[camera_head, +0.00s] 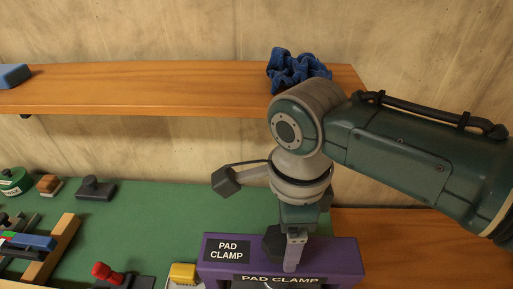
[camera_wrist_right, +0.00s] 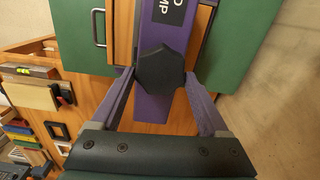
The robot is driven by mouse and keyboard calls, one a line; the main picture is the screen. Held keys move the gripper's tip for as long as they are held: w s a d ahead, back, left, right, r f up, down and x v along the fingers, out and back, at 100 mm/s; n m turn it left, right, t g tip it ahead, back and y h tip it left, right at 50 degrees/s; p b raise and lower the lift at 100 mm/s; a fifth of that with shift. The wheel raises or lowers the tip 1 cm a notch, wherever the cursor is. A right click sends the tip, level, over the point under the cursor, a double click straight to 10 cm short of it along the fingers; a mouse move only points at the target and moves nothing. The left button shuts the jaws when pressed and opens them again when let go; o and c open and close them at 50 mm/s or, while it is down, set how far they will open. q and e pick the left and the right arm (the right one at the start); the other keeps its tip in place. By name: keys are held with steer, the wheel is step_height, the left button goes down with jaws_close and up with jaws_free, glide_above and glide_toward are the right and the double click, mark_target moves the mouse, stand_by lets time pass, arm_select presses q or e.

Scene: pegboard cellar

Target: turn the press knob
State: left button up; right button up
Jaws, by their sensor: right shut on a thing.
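The press is a purple frame (camera_head: 345,262) labelled "PAD CLAMP", at the bottom of the head view on the green mat. Its knob (camera_head: 271,243) is dark and many-sided, on top of the purple crossbar, and is partly hidden by my gripper in the head view. My right gripper (camera_head: 291,252) points down over the crossbar. In the right wrist view its two fingers stand on opposite sides of the black knob (camera_wrist_right: 160,70), shut on it. My left gripper is not in view.
A wooden shelf (camera_head: 150,88) runs along the wall behind, with a blue cloth (camera_head: 296,68) near my right arm. Left on the green mat (camera_head: 150,215) are a red-knobbed stamp (camera_head: 103,271), a black stamp (camera_head: 95,187) and a yellow block (camera_head: 183,272). Bare wooden tabletop lies to the right.

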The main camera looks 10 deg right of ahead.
steer(key=c, duration=0.6)
steer(key=shift+c, duration=0.2)
